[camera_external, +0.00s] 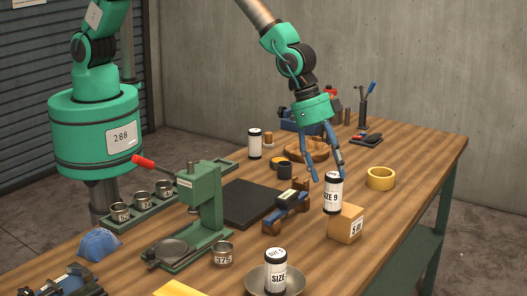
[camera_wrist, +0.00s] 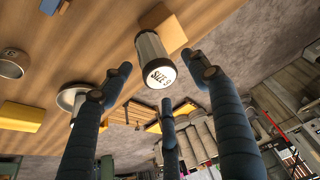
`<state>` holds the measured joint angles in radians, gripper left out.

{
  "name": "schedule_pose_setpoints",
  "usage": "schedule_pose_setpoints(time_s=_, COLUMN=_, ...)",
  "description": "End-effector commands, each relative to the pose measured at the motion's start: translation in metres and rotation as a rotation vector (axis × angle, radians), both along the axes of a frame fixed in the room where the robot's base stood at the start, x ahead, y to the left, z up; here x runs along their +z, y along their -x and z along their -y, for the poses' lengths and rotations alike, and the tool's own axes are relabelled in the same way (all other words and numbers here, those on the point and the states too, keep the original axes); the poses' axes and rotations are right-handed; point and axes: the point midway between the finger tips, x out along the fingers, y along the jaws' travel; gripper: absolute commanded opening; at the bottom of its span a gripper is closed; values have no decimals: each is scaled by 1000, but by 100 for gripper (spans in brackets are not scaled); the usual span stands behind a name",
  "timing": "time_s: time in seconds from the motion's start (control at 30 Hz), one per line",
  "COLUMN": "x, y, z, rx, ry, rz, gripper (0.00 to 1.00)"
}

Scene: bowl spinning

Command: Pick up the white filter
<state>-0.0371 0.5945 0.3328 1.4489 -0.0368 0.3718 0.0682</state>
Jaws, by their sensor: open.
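A white canister with black ends and a "SIZE 9" label (camera_external: 333,196) is upright just below my gripper (camera_external: 328,177). My gripper is open, with its fingers spread over the canister's top. In the wrist view the canister (camera_wrist: 154,55) shows between the fingers of my gripper (camera_wrist: 158,66), with a gap on both sides. Its base overlaps a cardboard box (camera_external: 346,229) in the picture; I cannot tell whether it stands on the box or beside it. Similar white canisters stand in a metal dish (camera_external: 276,258) at the front and farther back (camera_external: 255,145).
A yellow tape roll (camera_external: 380,178) lies right of the canister. A blue and brown tool (camera_external: 290,205) lies to the left, near a black pad (camera_external: 250,203) and a green press (camera_external: 207,195). The metal dish (camera_external: 254,285) is at the front. The table's right end is mostly clear.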

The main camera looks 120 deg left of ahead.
Motion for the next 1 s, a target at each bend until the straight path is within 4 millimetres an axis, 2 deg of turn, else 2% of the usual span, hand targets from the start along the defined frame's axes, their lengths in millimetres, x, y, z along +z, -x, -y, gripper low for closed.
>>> schedule_pose_setpoints(time_s=0.2, x=-21, y=-7, z=0, rx=0, ry=0, rz=-3, gripper=60)
schedule_pose_setpoints(time_s=0.37, x=-30, y=-11, z=0, rx=0, ry=0, rz=-1, gripper=60)
schedule_pose_setpoints(time_s=1.0, x=-33, y=-12, z=0, rx=0, ry=0, rz=-1, gripper=60)
